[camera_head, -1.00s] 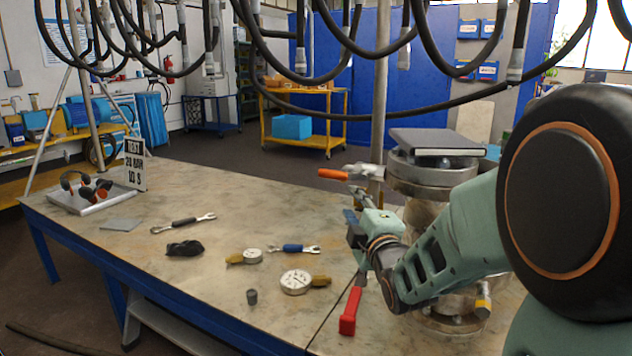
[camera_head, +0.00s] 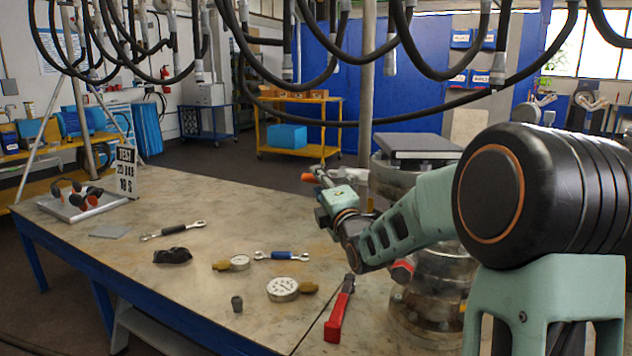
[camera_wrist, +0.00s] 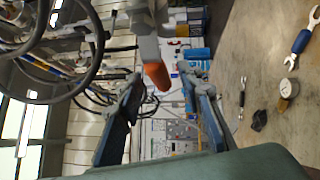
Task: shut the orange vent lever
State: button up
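The orange vent lever (camera_head: 308,177) shows as a small orange end just left of my gripper (camera_head: 322,178) in the head view. Its grey metal valve is mostly hidden behind my gripper. In the wrist view the orange lever (camera_wrist: 157,77) hangs from a grey metal stem, in the gap between the two fingers of my gripper (camera_wrist: 165,100). The fingers are apart and I see no contact with the lever. The flanged vessel (camera_head: 395,182) stands to the right, partly hidden behind my arm.
A dark flat plate (camera_head: 418,146) lies on top of the vessel. A red-handled tool (camera_head: 340,312) lies on the bench (camera_head: 120,255) near the vessel. Gauges (camera_head: 283,288) and wrenches (camera_head: 280,256) lie further left. Black hoses (camera_head: 440,70) hang overhead; a post (camera_head: 367,95) stands behind the gripper.

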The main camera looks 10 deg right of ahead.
jog(key=shift+w+a+r, duration=0.1)
jog(key=shift+w, duration=0.5)
jog(key=shift+w+a+r, duration=0.1)
jog(key=shift+w, duration=0.5)
jog(key=shift+c, duration=0.3)
grip_shut()
